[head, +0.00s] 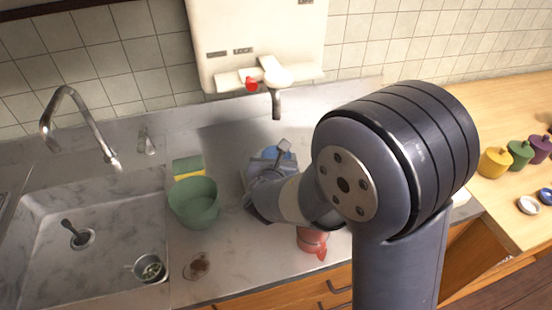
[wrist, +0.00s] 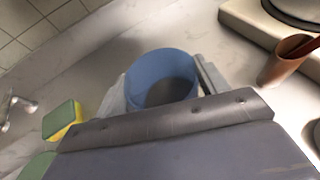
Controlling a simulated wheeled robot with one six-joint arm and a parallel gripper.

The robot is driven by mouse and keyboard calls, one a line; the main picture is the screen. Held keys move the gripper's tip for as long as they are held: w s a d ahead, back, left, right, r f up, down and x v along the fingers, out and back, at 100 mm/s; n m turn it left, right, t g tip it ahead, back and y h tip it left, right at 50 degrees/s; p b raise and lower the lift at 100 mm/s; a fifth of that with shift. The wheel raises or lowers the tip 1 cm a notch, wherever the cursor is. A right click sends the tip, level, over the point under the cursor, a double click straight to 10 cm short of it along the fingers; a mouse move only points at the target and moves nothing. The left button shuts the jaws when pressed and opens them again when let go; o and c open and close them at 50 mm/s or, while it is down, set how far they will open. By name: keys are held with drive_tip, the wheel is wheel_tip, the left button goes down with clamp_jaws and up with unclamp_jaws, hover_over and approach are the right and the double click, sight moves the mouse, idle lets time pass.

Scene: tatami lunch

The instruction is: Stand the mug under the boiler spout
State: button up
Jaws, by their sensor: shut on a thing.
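The blue mug (wrist: 160,82) is between the two fingers of my gripper (wrist: 165,88) in the wrist view. My gripper is shut on it, with a finger on either side, and the mug's open top shows. In the head view only a bit of the blue mug (head: 283,153) shows behind my gripper (head: 268,158). The white boiler (head: 255,40) hangs on the tiled wall, and its dark spout (head: 276,104) points down above and behind my gripper. Whether the mug touches the counter is hidden.
A green tub (head: 194,203) and a green-yellow sponge (head: 188,167) stand left of my gripper. The sink (head: 105,240) with its tap (head: 75,115) lies farther left. A red vessel (head: 312,238) is near the front edge. A brown cup (wrist: 280,62) shows at right in the wrist view.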

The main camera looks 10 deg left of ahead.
drive_tip(key=shift+f, duration=0.15)
drive_tip(key=o, duration=1.3)
drive_tip(key=v, duration=1.2)
